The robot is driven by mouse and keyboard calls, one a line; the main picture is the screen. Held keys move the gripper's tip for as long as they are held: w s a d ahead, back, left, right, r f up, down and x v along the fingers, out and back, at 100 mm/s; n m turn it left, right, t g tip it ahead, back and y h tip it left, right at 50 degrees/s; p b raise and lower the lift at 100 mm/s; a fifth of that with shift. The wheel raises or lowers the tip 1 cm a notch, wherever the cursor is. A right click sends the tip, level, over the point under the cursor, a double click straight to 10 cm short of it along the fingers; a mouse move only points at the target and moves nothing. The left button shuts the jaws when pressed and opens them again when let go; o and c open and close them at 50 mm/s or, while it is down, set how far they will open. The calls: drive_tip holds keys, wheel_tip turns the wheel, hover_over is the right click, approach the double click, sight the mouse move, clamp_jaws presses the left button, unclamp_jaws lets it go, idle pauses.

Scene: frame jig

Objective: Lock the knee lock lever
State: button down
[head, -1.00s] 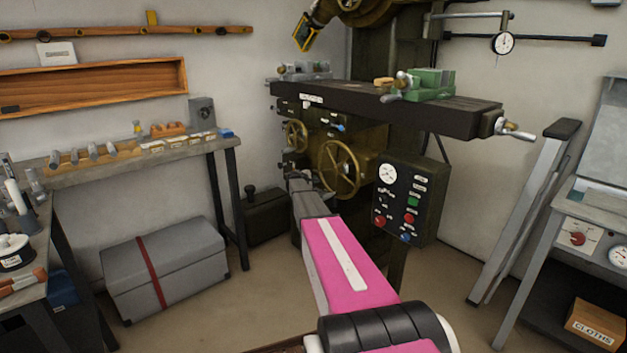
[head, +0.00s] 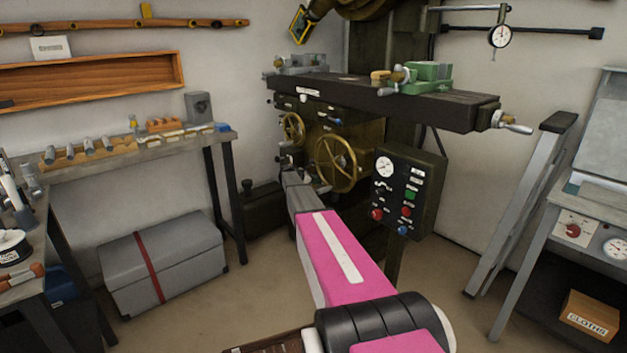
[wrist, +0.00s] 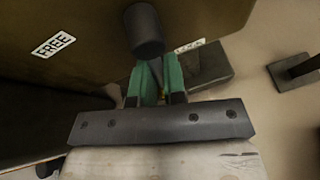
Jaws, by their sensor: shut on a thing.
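In the wrist view, the knee lock lever (wrist: 145,30) shows as a dark cylindrical grip in front of an olive machine face. My gripper (wrist: 158,72) has green fingers closed on the lever at the grip's lower end; the held part is mostly hidden between them. A white FREE label (wrist: 53,41) is on the face to the left. A second label (wrist: 189,46), partly covered, sits just right of the grip. In the head view my gripper (head: 288,164) is small and dark at the machine's lower left front, where the lever cannot be made out.
The milling machine's brass handwheel (head: 337,164) is just right of my gripper. A control box (head: 409,190) hangs to the right of my arm. The machine table (head: 430,106) overhangs above. A grey chest (head: 160,265) stands left; the floor between is clear.

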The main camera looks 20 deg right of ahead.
drive_tip(key=shift+s+a+f+n+g, duration=0.2)
drive_tip(key=shift+a+f+n+g, duration=0.1)
drive_tip(key=shift+f+n+g, duration=0.3)
drive_tip(key=shift+s+r, duration=0.15)
drive_tip(key=c, duration=1.2)
unclamp_jaws()
drive_tip(key=shift+d+r, duration=0.1)
drive_tip(key=v, duration=1)
drive_tip(key=shift+a, duration=0.5)
drive_tip(key=shift+s, duration=0.1)
